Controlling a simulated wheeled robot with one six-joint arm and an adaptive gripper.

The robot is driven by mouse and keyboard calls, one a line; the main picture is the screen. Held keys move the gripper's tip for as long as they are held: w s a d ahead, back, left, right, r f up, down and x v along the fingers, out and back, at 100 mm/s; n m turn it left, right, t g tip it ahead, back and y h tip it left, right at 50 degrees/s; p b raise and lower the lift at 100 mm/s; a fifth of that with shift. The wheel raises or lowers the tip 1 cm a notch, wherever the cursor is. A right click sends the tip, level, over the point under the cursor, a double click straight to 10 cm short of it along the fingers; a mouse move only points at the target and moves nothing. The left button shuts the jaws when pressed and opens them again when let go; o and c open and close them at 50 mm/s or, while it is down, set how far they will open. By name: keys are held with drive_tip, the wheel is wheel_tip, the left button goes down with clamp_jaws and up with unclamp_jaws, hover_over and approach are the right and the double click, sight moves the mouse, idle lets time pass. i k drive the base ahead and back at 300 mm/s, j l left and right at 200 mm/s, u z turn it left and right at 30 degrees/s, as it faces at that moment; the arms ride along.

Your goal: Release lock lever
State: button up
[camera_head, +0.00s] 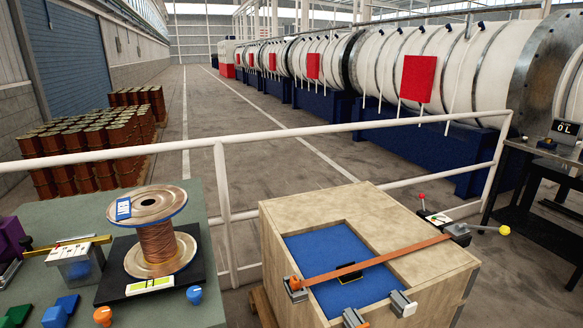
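A copper-wire spool (157,240) with pale flanges stands upright on a black square base (190,245) on the green-grey table at left. A blue-and-white tag is on its top flange. In front of the base are an orange knob (102,316) and a blue knob (194,294). A small red-tipped lever (422,198) stands upright behind the crate's right side. A yellow-tipped handle (503,230) sticks out to the right at the strap's end. I cannot tell which of these is the lock lever. My gripper is not in view.
A wooden crate (300,215) with a blue inset and an orange strap (375,263) stands at centre right. A white railing (350,127) runs behind. Purple, green and blue blocks and a metal fixture (75,262) sit at far left. A dark bench (540,150) stands at right.

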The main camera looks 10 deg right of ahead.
sight(421, 196)
drive_tip(key=i+j+z, duration=0.15)
drive_tip(key=i+z, duration=0.2)
drive_tip(key=i+j+z, duration=0.25)
drive_tip(key=i+z, duration=0.15)
drive_tip(key=i+j+z, duration=0.35)
drive_tip(key=l+u, duration=0.1)
drive_tip(key=l, duration=0.35)
drive_tip(key=l+u, duration=0.15)
drive_tip(key=l, duration=0.3)
drive_tip(key=k+l+u, duration=0.1)
drive_tip(key=l, duration=0.35)
drive_tip(key=k+l+u, duration=0.15)
drive_tip(key=l, duration=0.3)
drive_tip(key=l+u, duration=0.1)
drive_tip(key=l, duration=0.35)
drive_tip(key=k+l+u, duration=0.15)
drive_tip(key=l, duration=0.3)
drive_tip(key=k+l+u, duration=0.1)
drive_tip(key=l, duration=0.3)
